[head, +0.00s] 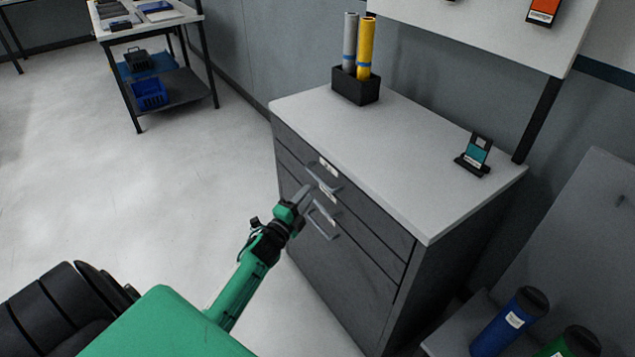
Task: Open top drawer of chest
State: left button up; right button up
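The chest (350,290) is dark grey with a light top and stands in the middle of the head view. Its top drawer (378,218) is the uppermost front panel and looks flush with the chest. The top drawer's grey bar handle (323,182) sits below a white label. My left gripper (304,193) is at the chest front, with its grey fingertips just left of and below the top handle. I cannot tell whether it touches the handle or how far its fingers are apart. My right gripper is not in view.
Lower drawers have similar handles (321,226) close to my gripper. On the chest top stand a black holder (356,88) with grey and yellow rolls and a small teal card stand (474,157). The floor (150,210) left of the chest is clear.

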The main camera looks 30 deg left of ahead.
pick_arm(q)
jog(key=w+r, duration=0.1)
jog(key=w, duration=0.5)
jog(key=shift+p, duration=0.3)
jog(key=shift+w, duration=0.1)
jog(key=shift+c, duration=0.3)
grip_shut()
